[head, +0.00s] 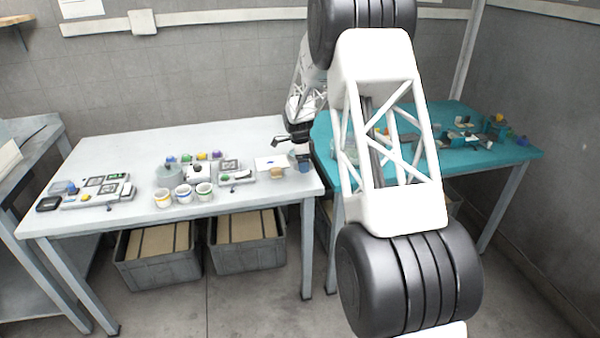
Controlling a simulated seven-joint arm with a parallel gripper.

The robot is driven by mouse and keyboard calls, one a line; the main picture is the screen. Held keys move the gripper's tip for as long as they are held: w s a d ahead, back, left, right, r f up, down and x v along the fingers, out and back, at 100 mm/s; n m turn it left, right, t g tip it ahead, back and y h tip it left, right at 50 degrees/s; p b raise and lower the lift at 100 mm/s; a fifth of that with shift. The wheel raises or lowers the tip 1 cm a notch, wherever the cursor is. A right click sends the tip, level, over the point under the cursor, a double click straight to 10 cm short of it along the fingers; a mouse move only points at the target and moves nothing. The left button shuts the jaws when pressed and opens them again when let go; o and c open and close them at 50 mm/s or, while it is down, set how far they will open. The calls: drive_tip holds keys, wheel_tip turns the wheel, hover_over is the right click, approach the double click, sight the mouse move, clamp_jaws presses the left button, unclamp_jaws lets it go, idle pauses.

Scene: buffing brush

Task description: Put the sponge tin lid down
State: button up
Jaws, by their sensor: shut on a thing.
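My gripper (287,139) is small and dark in the head view, at the right part of the white table, above its surface. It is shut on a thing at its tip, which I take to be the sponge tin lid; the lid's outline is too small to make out. Below the gripper, near the table's front right, is a small round tan thing (278,173), which may be the sponge tin. The gripper is apart from it.
A white sheet (270,162) lies below the gripper, with a dark blue block (304,162) to the right. Striped cups (183,193), a grey round container (168,175) and trays stand further left. A teal table (480,157) with small items adjoins on the right.

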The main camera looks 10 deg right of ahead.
drive_tip(key=s+a+f, duration=0.1)
drive_tip(key=s, duration=0.8)
drive_tip(key=shift+s+f, duration=0.25)
drive_tip(key=shift+s, duration=0.05)
drive_tip(key=shift+w+d+f, duration=0.2)
drive_tip(key=shift+w, duration=2.35)
drive_tip(key=shift+w+d+f, duration=0.2)
drive_tip(key=shift+w+f, duration=0.05)
drive_tip(key=shift+w, duration=2.25)
drive_tip(key=shift+w+d+f, duration=0.2)
drive_tip(key=shift+w, duration=2.35)
drive_tip(key=shift+w, duration=0.1)
drive_tip(key=shift+w+f, duration=0.1)
drive_tip(key=shift+w, duration=0.1)
drive_tip(key=shift+w+f, duration=0.1)
drive_tip(key=shift+f, duration=1.6)
drive_tip(key=shift+f, duration=0.15)
